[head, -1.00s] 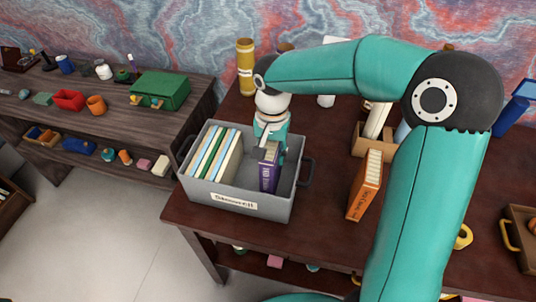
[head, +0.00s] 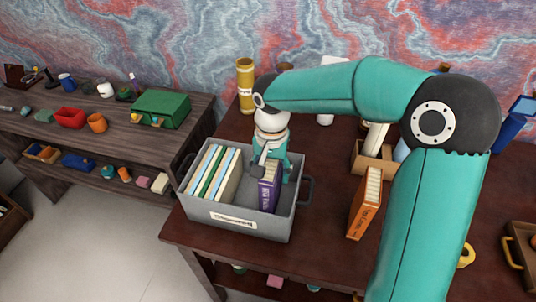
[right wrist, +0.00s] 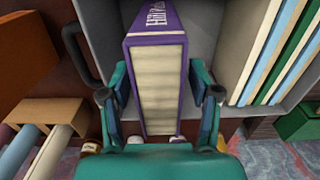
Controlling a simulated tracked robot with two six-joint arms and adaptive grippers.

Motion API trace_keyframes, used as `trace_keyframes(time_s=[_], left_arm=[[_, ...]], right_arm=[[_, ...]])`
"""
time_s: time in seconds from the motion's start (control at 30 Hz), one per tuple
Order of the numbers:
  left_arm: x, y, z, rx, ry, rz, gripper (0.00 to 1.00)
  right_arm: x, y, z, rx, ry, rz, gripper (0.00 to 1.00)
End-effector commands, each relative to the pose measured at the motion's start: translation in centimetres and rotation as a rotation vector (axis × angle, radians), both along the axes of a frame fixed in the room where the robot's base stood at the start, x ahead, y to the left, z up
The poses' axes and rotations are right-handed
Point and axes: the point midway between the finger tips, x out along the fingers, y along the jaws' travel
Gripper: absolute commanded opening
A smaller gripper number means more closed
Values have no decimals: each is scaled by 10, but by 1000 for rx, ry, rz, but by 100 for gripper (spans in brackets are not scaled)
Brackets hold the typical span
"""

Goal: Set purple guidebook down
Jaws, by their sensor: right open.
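The purple guidebook (head: 269,190) stands upright in the right part of the grey bin (head: 236,226). In the right wrist view its purple cover edge and pale page block (right wrist: 158,85) show between my fingers. My right gripper (head: 270,168) is over the book's top, its fingers open on either side of it. In the right wrist view the right gripper (right wrist: 160,105) shows small gaps between fingers and book. The book's lower end is hidden by the bin wall. My left gripper is not in view.
Several pale, green and blue books (head: 212,172) stand in the bin's left part. An orange book (head: 364,204) stands on the dark desk (head: 325,225) to the right. A wooden box (head: 374,160) with rolls is behind it. A yellow cylinder (head: 245,85) stands behind the bin.

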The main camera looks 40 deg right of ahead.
Motion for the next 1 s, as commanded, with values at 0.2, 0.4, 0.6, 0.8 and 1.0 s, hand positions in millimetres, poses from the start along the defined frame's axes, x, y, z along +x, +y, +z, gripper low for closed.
trace_keyframes(time_s=[0.2, 0.4, 0.6, 0.8, 1.0], left_arm=[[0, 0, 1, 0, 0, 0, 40], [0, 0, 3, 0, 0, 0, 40], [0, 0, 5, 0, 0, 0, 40], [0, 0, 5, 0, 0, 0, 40], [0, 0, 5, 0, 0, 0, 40]], right_arm=[[1, 0, 38, 0, -6, 1, 62], [1, 0, 79, 0, -5, 1, 62], [1, 1, 106, 0, -1, 1, 62], [0, 0, 114, 1, 1, 1, 62], [0, 0, 114, 0, 0, 1, 62]])
